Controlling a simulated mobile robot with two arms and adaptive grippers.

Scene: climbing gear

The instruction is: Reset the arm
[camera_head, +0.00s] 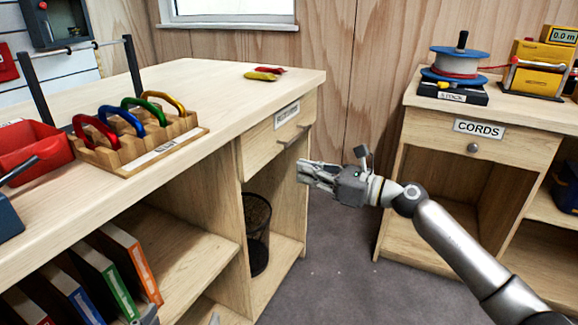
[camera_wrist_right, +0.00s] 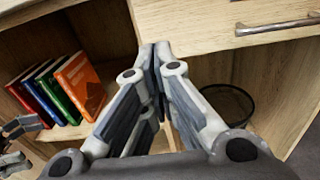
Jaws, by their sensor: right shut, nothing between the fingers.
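My right gripper (camera_head: 300,172) reaches in from the right, in the air in front of the left bench's drawer and clear of it. Its fingers are together with nothing between them. In the right wrist view the fingers of the right gripper (camera_wrist_right: 155,48) meet below the drawer front (camera_wrist_right: 215,20). A small grey part of my left gripper (camera_wrist_right: 18,135) shows at the left edge of the wrist view. Only grey bits show at the bottom of the head view, so its jaws cannot be judged.
Coloured carabiners stand in a wooden rack (camera_head: 190,132) on the left bench (camera_head: 225,90), near a red bin (camera_head: 35,150). A drawer handle (camera_head: 292,140) juts out near my right gripper. A wire basket (camera_head: 257,230) stands below. The CORDS cabinet (camera_head: 430,140) is at right, with floor between.

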